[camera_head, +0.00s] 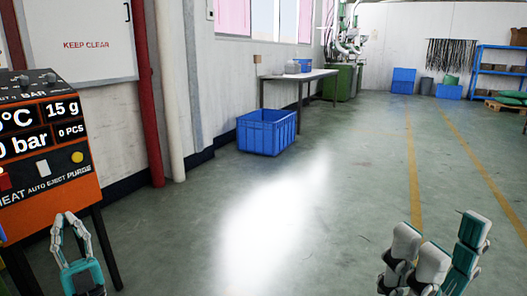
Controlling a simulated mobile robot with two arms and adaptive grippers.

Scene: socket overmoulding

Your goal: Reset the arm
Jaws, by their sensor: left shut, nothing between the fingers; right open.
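My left gripper (70,220) is at the lower left, in front of the orange machine's legs. Its two teal and white fingers curve together at the tips, and it is shut and empty. My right gripper (440,245) is at the lower right, above the open floor. Its white and teal fingers are spread apart, open, with nothing seen between them. Both arms behind the grippers are mostly cut off by the bottom edge.
An orange machine (60,188) with a black control panel stands close on the left. A blue crate (266,133) sits on the floor beside a table (300,76). Red and white pipes run up the left wall. The middle floor is clear, with a bright glare.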

